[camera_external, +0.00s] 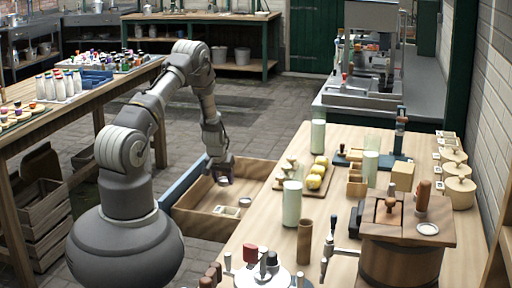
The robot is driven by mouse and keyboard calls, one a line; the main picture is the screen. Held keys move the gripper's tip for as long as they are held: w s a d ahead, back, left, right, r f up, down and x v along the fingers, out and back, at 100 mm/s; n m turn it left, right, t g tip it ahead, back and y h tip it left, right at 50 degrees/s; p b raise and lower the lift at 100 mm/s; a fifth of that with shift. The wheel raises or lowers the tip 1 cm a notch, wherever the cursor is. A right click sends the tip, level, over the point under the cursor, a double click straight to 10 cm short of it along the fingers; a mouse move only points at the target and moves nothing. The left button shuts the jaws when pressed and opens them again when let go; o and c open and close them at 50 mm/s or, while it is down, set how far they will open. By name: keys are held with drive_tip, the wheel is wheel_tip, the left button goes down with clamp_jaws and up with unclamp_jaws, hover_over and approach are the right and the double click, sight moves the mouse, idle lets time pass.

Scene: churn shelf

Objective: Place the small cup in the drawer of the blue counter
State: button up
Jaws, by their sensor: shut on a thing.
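The drawer (262,172) is pulled out from the left side of the wooden-topped counter (240,262). It has wooden walls and a blue front (186,181). My gripper (221,174) points down over the open drawer, towards its back half in the picture. It is shut on the small cup (223,181), a small pale shape just under the fingers. The fingers hide most of the cup. I cannot tell whether the cup touches the drawer floor.
Small pale items (226,210) lie in the near part of the drawer; the floor around them is bare. The counter top carries pale green cylinders (292,203), a board with yellow lumps (314,181) and a wooden barrel (400,262). A bottle table (60,100) stands left.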

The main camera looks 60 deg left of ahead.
sight(223, 183)
drive_tip(key=shift+f+b, duration=0.55)
drive_tip(key=shift+f, duration=1.2)
drive_tip(key=shift+f, duration=0.2)
drive_tip(key=o, duration=1)
drive_tip(key=shift+r, duration=0.1)
drive_tip(key=shift+r, duration=0.2)
drive_tip(key=p+v, duration=0.4)
drive_tip(key=v, duration=0.8)
drive_tip(key=shift+f, duration=0.1)
